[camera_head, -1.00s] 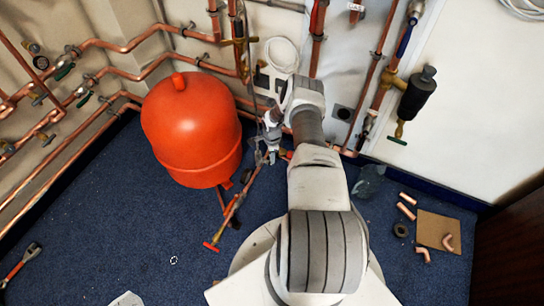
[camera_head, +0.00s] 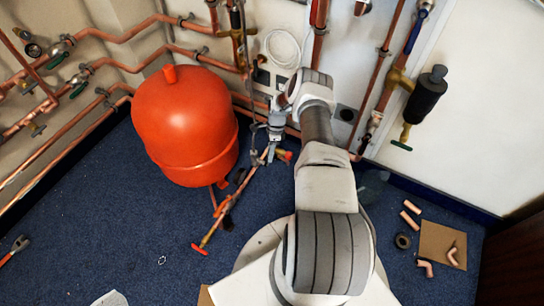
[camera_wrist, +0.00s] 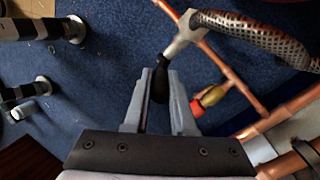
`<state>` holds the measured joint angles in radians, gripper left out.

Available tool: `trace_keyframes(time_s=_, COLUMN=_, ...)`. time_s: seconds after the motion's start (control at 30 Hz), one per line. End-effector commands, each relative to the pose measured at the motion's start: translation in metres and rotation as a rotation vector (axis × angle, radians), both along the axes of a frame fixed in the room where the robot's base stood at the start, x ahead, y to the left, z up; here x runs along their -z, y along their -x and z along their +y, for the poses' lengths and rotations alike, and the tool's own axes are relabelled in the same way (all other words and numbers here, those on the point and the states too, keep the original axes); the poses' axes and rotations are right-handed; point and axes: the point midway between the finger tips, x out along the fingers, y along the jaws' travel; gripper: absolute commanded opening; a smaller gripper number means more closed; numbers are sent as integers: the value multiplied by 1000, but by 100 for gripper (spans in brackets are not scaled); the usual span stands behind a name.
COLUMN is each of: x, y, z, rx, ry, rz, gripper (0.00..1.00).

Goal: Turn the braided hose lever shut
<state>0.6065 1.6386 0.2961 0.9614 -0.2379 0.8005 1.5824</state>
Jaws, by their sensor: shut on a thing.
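The braided hose (camera_wrist: 262,38) curves across the top right of the wrist view and ends at a silver metal fitting (camera_wrist: 183,36). A black lever (camera_wrist: 160,84) hangs from this fitting. My gripper (camera_wrist: 162,80) has its two grey fingers on either side of the lever and is shut on it. In the head view my gripper (camera_head: 272,150) is just right of the orange tank, low in front of the wall pipes. The lever is too small to make out there.
An orange tank (camera_head: 185,125) stands close on the left. A red and yellow fitting (camera_wrist: 208,97) and a copper pipe (camera_wrist: 265,123) lie right of the fingers. Copper pieces and cardboard (camera_head: 440,243) lie at right.

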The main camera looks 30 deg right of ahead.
Motion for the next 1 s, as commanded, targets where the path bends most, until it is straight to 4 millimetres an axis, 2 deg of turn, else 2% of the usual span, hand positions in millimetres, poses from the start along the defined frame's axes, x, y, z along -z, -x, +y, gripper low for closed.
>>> trace_keyframes(time_s=0.03, x=5, y=2, z=-4, rx=1, ry=-16, rz=14, gripper=0)
trace_keyframes(time_s=0.3, x=4, y=3, z=0, rx=-3, ry=-92, rz=51, gripper=0)
trace_keyframes(time_s=0.63, x=3, y=3, z=1, rx=-3, ry=-98, rz=53, gripper=0)
trace_keyframes(time_s=0.67, x=3, y=3, z=1, rx=-2, ry=-98, rz=54, gripper=25)
trace_keyframes(time_s=0.8, x=3, y=3, z=2, rx=-2, ry=-99, rz=53, gripper=50)
trace_keyframes(time_s=0.83, x=3, y=3, z=2, rx=-2, ry=-100, rz=53, gripper=53)
trace_keyframes(time_s=1.0, x=2, y=2, z=2, rx=-3, ry=-100, rz=53, gripper=53)
